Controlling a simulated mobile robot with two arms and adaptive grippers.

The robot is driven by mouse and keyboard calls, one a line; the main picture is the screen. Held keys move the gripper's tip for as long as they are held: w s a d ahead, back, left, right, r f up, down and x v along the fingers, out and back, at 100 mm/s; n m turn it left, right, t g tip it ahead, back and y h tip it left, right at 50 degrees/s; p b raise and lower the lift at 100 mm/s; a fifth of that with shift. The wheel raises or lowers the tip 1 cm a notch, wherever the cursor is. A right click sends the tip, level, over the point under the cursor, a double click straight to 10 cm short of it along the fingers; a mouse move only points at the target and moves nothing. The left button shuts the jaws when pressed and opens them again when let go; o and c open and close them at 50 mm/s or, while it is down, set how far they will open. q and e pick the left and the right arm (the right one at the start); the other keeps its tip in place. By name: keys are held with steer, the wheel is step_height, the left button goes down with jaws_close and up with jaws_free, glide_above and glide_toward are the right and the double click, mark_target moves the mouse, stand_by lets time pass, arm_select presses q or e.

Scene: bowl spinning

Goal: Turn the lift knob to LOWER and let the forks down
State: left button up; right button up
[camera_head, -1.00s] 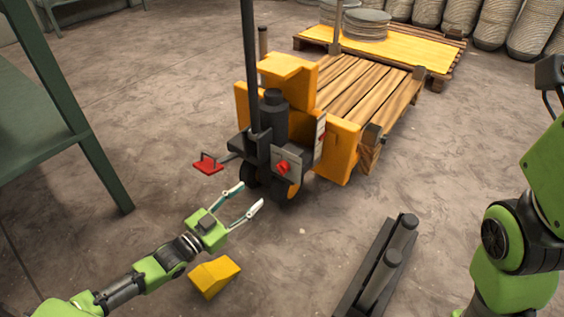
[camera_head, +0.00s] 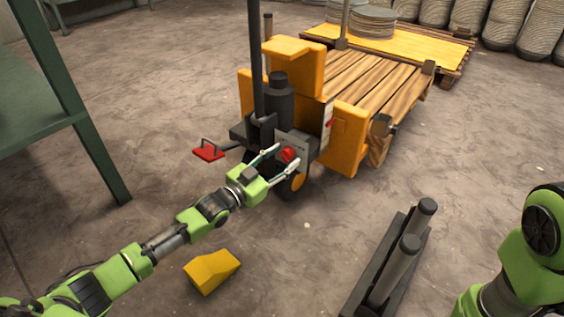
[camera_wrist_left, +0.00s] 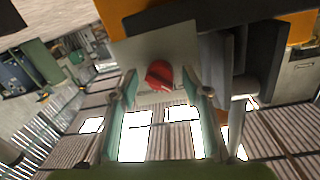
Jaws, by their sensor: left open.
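The red lift knob (camera_head: 288,155) is on a grey plate low on the front of the orange pallet truck (camera_head: 345,138). My left gripper (camera_head: 282,158) is open, with its two fingers reaching to either side of the knob in the head view. In the left wrist view the knob (camera_wrist_left: 159,75) lies between and just beyond the fingertips (camera_wrist_left: 164,82), on the plate (camera_wrist_left: 185,45). I cannot tell whether the fingers touch it. Any lettering is too small to read. The forks are hidden under the wooden pallet (camera_head: 372,80). My right gripper is out of view.
A red pedal (camera_head: 208,153) sticks out left of the truck. A yellow wedge block (camera_head: 211,270) and a dark rack with grey rollers (camera_head: 385,270) are on the floor. A green table (camera_head: 40,125) stands at the left. A second pallet (camera_head: 455,65) is behind.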

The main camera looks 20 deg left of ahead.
arm_select(q)
steer(key=c, duration=1.1)
